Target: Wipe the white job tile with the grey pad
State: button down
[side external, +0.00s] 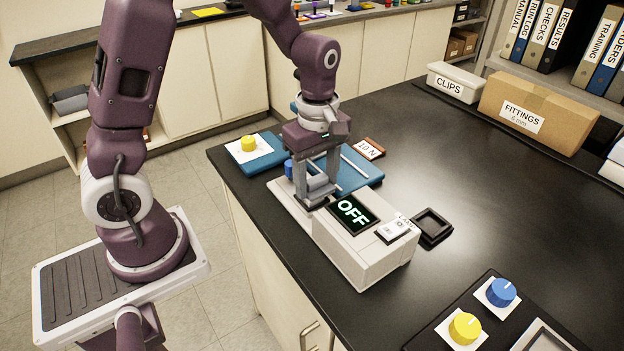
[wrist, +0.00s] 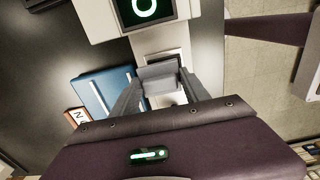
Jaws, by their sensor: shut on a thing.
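My gripper (side external: 318,192) is over the low end of the white profiler (side external: 365,264), fingers pointing down. It is shut on the grey pad (wrist: 160,78), a block with a light grey upper part. In the side view the pad is between the fingers, just above or on the profiler's dark stage; I cannot tell whether it touches. In the wrist view a pale patch (wrist: 166,101) shows beside the pad between the fingers. It may be the white job tile, which the pad and fingers mostly hide.
The profiler's display (side external: 353,213) reads OFF. A black tray (side external: 433,227) stands beside it. The bench's middle right is clear.

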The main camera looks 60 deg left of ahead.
jog(key=shift+s, duration=1.25)
jog(key=shift+w, duration=0.1)
jog(key=shift+w, duration=1.15)
jog(key=shift+s, duration=0.1)
jog(key=shift+s, duration=0.55)
jog(key=shift+r, duration=0.1)
